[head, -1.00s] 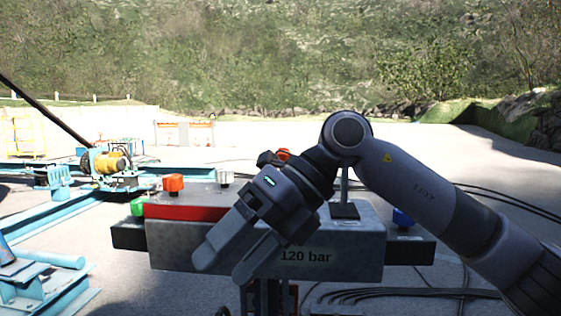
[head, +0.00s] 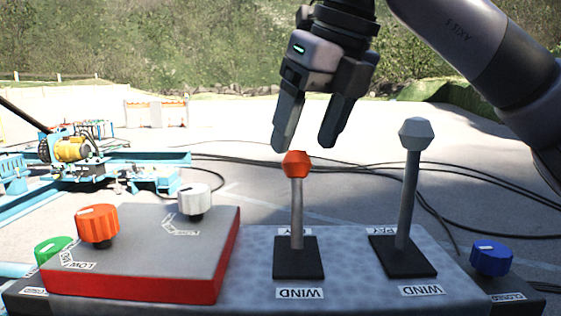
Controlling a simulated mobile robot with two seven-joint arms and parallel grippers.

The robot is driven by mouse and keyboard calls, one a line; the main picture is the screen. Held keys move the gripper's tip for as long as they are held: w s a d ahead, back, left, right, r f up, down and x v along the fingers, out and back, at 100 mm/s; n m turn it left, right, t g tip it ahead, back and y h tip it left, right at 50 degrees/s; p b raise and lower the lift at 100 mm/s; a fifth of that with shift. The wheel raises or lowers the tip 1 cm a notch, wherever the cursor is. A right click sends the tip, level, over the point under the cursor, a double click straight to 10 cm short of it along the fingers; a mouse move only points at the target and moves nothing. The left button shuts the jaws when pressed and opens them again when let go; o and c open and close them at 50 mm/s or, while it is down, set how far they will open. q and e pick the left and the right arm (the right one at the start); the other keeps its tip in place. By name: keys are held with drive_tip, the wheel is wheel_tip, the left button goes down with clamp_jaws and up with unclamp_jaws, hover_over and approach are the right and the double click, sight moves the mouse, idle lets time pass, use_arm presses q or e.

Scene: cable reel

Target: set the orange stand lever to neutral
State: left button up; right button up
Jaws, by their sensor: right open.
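The orange stand lever (head: 296,200) stands on a black base plate on the grey console, with a WIND label in front and a PAY label behind. It looks about upright, with an orange knob on top. My right gripper (head: 303,147) points down just above and behind the orange knob in the head view, jaws apart and empty. Whether a fingertip touches the knob cannot be told. My left gripper is not in view.
A grey-knobbed lever (head: 410,185) stands to the right. A red-sided box (head: 140,250) at left carries an orange knob (head: 97,226) and a white knob (head: 195,200). A green knob (head: 53,250) and a blue knob (head: 491,258) sit at the ends.

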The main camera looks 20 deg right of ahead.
sight(293, 173)
drive_tip(key=shift+w, duration=0.2)
drive_tip(key=shift+p+x, duration=0.35)
drive_tip(key=shift+x, duration=3.1)
drive_tip(key=shift+s, duration=0.1)
